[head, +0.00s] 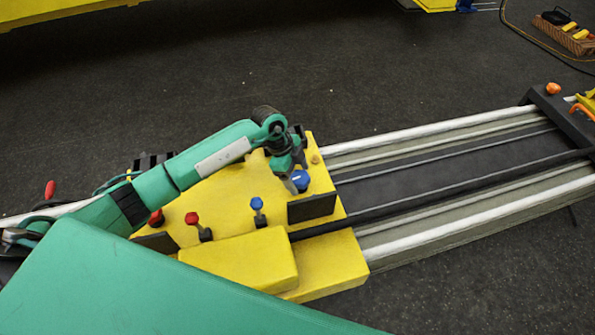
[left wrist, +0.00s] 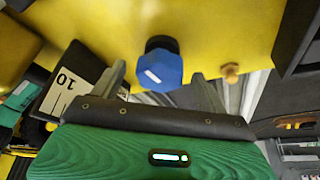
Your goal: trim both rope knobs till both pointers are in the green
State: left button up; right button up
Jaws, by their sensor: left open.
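A blue knob (head: 301,179) stands on the yellow housing (head: 226,198) close to my left gripper (head: 294,178). In the left wrist view the blue knob (left wrist: 163,67), with a white mark, lies between my two open fingers, which do not appear to grip it. A red knob (head: 156,217) sits at the left end of the housing, partly hidden by my arm. A white dial face (left wrist: 62,95) marked 10 shows partly in the left wrist view. I cannot make out any pointer or green zone. My right gripper is not in view.
A red-topped stem (head: 192,219) and a blue-topped stem (head: 257,203) stand on the housing. Upright dark plates (head: 312,207) rise near its front. Long rails (head: 440,133) run off right to a dark end block (head: 560,110).

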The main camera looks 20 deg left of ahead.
pick_arm(q)
jog(key=c, duration=0.9)
jog(key=shift+c, duration=0.3)
jog(key=m+b, duration=0.1)
jog(key=m+g+b, duration=0.1)
jog(key=m, duration=0.1)
jog(key=m+b, duration=0.1)
jog(key=shift+w+f+m+g, duration=0.1)
jog(key=shift+w+m+g, duration=0.2)
jog(key=shift+g, duration=0.1)
jog(key=m+g+y+b, duration=0.1)
jog(key=m+b, duration=0.3)
jog(key=shift+w+d, duration=0.1)
jog(key=shift+d, duration=0.05)
jog(key=m+b, duration=0.2)
jog(key=m+g+y+b, duration=0.1)
jog(key=m+b, duration=0.1)
jog(key=shift+d+m+y, duration=0.1)
jog(key=shift+m+y, duration=0.2)
jog(key=shift+d+m+g+y+b, duration=0.1)
jog(key=shift+m+g+y+b, duration=0.3)
jog(key=shift+m+b, duration=0.8)
